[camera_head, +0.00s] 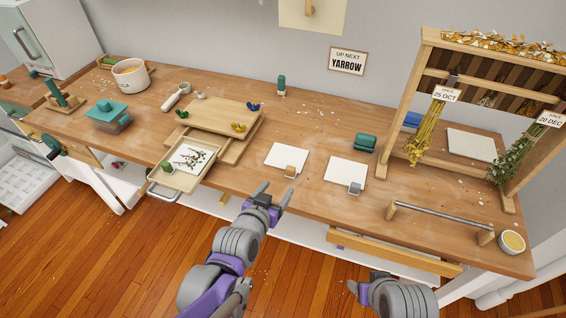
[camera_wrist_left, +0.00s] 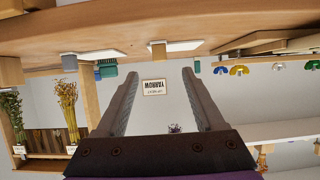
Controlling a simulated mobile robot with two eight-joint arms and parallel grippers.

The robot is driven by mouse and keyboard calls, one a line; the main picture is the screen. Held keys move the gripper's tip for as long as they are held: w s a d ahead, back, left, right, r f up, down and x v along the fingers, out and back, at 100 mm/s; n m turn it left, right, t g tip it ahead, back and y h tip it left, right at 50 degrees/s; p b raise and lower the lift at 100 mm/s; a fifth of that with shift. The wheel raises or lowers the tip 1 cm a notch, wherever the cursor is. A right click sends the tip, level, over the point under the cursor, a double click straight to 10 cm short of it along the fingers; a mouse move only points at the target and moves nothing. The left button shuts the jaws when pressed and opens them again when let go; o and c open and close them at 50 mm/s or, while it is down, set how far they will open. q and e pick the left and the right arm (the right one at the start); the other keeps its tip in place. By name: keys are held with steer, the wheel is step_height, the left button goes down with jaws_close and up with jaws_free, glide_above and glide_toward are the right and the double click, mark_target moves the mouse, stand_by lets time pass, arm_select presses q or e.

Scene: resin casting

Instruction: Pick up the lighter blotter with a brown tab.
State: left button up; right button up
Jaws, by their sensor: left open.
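A white blotter (camera_head: 284,155) with a brown tab (camera_head: 290,171) lies flat near the front edge of the bench. A second white blotter (camera_head: 345,170) with a grey tab (camera_head: 355,189) lies to its right. My left gripper (camera_head: 273,192) is open and empty, just in front of the bench edge, apart from the brown-tab blotter. In the left wrist view, which is upside down, the brown tab (camera_wrist_left: 158,48) shows beyond the open fingers (camera_wrist_left: 160,75), and the grey tab (camera_wrist_left: 69,62) is to its left. My right gripper (camera_head: 362,291) is partly visible at the bottom; its jaws are unclear.
A wooden tray (camera_head: 160,178) holding a sprig sits at the front edge, left of the blotters. A green block (camera_head: 365,143) stands behind the grey-tab blotter. Bare bench surrounds the blotters.

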mark_target(290, 171)
arm_select(q)
steer(key=shift+w+d, duration=0.3)
steer(key=shift+w, duration=0.15)
steer(key=x, duration=0.4)
steer(key=shift+w+f+b, duration=0.2)
steer(key=shift+w+b, duration=0.15)
steer(key=shift+b, duration=0.05)
steer(key=shift+r+b+x, duration=0.2)
steer(key=shift+b+x, duration=0.1)
steer(key=shift+x, duration=2.5)
steer(key=shift+d, duration=0.1)
jaws_close()
